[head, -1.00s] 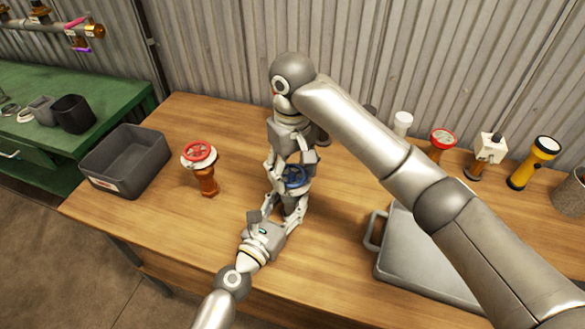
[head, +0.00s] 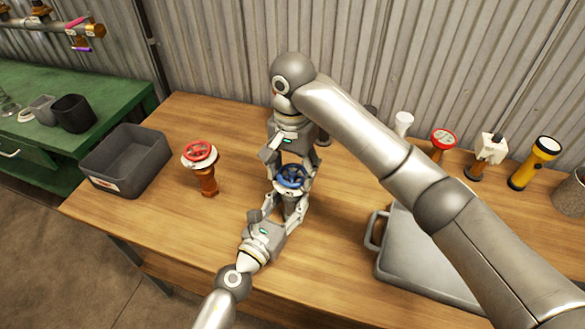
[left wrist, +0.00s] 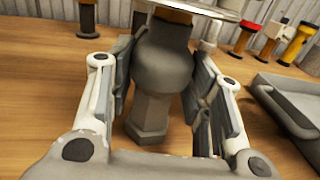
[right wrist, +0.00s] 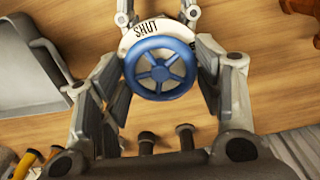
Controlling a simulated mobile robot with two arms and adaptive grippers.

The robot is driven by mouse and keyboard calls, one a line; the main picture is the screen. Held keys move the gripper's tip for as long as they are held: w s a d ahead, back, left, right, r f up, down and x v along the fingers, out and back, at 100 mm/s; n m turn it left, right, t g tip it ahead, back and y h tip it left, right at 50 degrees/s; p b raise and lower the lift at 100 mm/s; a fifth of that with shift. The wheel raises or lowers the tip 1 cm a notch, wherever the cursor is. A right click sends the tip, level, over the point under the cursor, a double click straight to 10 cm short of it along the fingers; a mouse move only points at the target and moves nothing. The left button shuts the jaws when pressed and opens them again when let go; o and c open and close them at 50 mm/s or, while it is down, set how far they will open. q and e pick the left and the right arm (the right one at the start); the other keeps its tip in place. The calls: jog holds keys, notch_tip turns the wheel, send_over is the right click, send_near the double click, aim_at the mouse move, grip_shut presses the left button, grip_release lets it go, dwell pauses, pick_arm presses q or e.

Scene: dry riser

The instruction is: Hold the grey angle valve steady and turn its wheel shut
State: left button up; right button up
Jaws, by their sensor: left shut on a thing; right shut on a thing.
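The grey angle valve stands upright on the wooden table; its blue wheel (head: 291,177) faces up. In the left wrist view its grey body (left wrist: 162,75) sits between the fingers of my left gripper (left wrist: 166,88), which is shut on the body from the front. My right gripper (head: 290,170) comes down from behind with its fingers on both sides of the wheel and is shut on it. In the right wrist view the blue wheel (right wrist: 160,68) lies between the fingers, beside a white plate (right wrist: 150,32) reading SHUT. The fingers partly hide the body in the head view.
An orange valve with a red wheel (head: 200,153) stands to the left, near a grey bin (head: 125,163). A grey case with a handle (head: 425,260) lies to the right. A yellow flashlight (head: 535,163) and several other items line the back right.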

aim_at(293, 173)
pick_arm(q)
jog(key=shift+s, duration=0.1)
pick_arm(e)
jog(key=m, duration=0.4)
jog(key=shift+w+d+m, duration=0.1)
jog(key=shift+w+m, duration=0.1)
jog(key=shift+m, duration=2.6)
jog(key=o, duration=1)
jog(key=shift+o, duration=0.2)
jog(key=shift+s, duration=0.1)
notch_tip(293, 173, up, 12)
